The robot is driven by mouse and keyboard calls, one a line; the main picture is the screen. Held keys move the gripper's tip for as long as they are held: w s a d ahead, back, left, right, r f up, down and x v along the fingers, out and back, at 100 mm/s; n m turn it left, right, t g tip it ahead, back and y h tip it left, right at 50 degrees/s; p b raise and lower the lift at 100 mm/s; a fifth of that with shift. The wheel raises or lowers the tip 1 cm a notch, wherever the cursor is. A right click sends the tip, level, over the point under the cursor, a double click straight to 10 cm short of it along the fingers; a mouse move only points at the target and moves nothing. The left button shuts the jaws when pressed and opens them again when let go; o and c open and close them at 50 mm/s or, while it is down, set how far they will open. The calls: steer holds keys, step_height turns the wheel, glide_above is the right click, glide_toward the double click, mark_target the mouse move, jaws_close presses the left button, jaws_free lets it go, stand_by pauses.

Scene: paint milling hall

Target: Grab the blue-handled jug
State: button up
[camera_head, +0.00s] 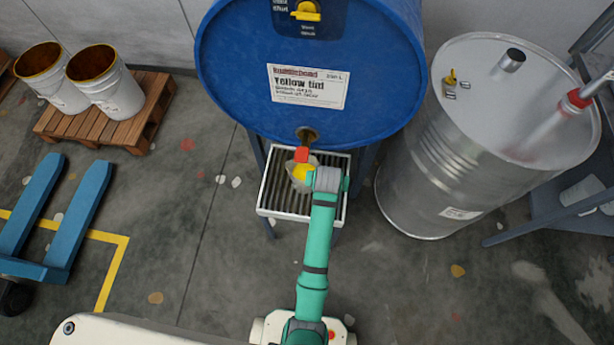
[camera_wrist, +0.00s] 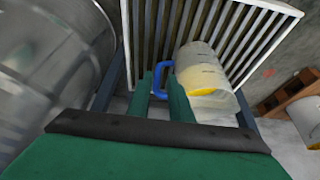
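The jug (camera_wrist: 203,68) is translucent and pale, with yellow paint in it and a blue handle (camera_wrist: 157,78). In the head view the jug (camera_head: 294,166) stands on the slatted tray (camera_head: 283,206) under the blue drum's tap, partly hidden by my arm. My gripper (camera_wrist: 161,82) is at the handle side of the jug. Its two green fingers are apart, with the handle's upright bar in the gap, close to the left finger. I cannot tell whether they touch it. In the head view my fingers are hidden behind my wrist.
The blue yellow-tint drum (camera_head: 375,75) with its red tap (camera_head: 302,154) overhangs the tray. A steel drum (camera_head: 430,165) stands to the right. Two white buckets (camera_head: 120,95) sit on a wooden pallet (camera_head: 140,133) at the left, near a blue pallet jack (camera_head: 70,225).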

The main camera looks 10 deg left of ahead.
steer(key=shift+w+x, duration=0.2)
steer(key=shift+x, duration=1.65)
steer(key=shift+w+x, duration=0.2)
steer(key=shift+x, duration=1.7)
steer(key=shift+d+r, duration=0.1)
steer(key=shift+r, duration=0.1)
jaws_close()
steer(key=shift+s+f, duration=0.1)
steer(key=shift+s, duration=0.05)
